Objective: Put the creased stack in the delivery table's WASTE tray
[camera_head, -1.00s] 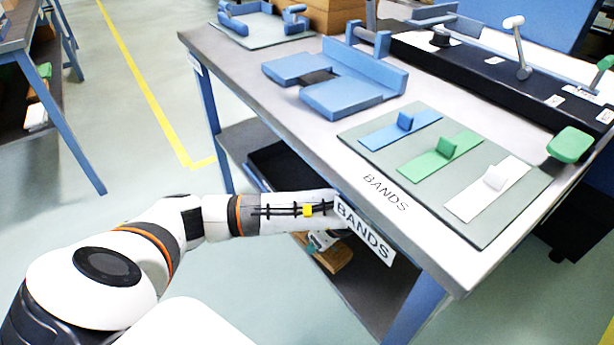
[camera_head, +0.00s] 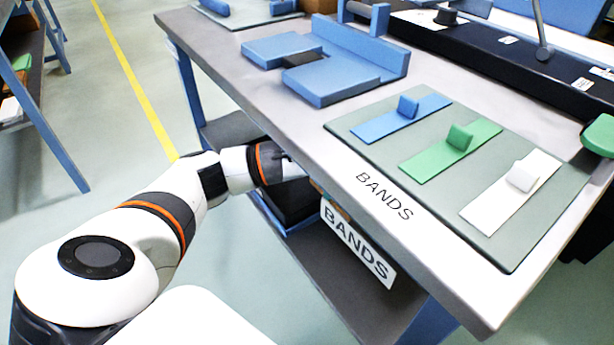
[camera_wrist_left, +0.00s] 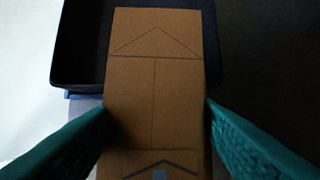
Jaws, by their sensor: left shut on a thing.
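My left gripper (camera_wrist_left: 158,108) is shut on the brown kraft stack (camera_wrist_left: 155,75), with a teal finger on each side of it. Printed lines run across the stack's face; I cannot make out a crease for sure. In the left wrist view the stack's far end overlaps a black tray (camera_wrist_left: 82,60); I cannot tell whether it touches it. In the head view the black tray (camera_head: 290,208) is on the lower shelf under the table, and my left arm reaches beneath the tabletop. The gripper there is mostly hidden by the table edge and sign. No WASTE label is readable. My right gripper is out of view.
On the tabletop (camera_head: 310,140) are a blue fixture (camera_head: 340,65) and a grey mat (camera_head: 540,225) with blue, green and white bands. Open floor lies to the left.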

